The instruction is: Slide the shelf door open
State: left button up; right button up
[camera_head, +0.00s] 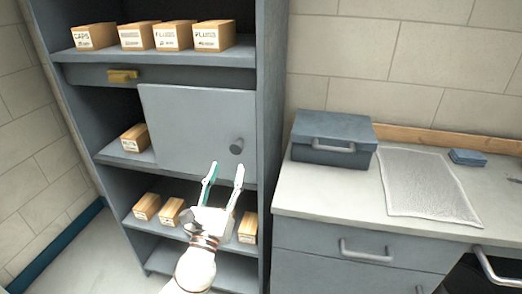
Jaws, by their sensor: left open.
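The shelf door (190,125) is a flat grey panel on the right part of the middle compartment of the grey shelf unit (272,130). A dark round knob (237,146) sticks out near its right edge. The left part of that compartment is uncovered and shows a box inside. My left gripper (226,168) is in front of the door's lower right area, with its fingers apart and pointing up, just below the knob. Nothing shows between the fingers. I cannot tell how far they are from the door. My right gripper is not in view.
Labelled boxes (212,36) stand on the top shelf, and others (147,207) on the lower shelf. A yellow-brown piece (122,76) sits on the rail above the door. At right, a counter (330,195) holds a blue-grey toolbox (333,138) and a pale mat (425,185).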

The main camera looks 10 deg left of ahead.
aim_at(235, 149)
pick_arm(q)
jog(key=shift+m, duration=0.5)
jog(key=x, duration=0.2)
jog(key=p+x, duration=0.1)
jog(key=x, duration=0.1)
jog(key=r+x, duration=0.1)
jog(key=x, duration=0.2)
jog(key=shift+s+d+r, duration=0.1)
jog(key=shift+s+d, duration=0.05)
jog(key=shift+d, duration=0.25)
jog(key=shift+w+r+p, duration=0.2)
jog(key=shift+w+p, duration=0.1)
jog(key=shift+w, duration=0.4)
jog(key=shift+c, duration=1.1)
grip_shut()
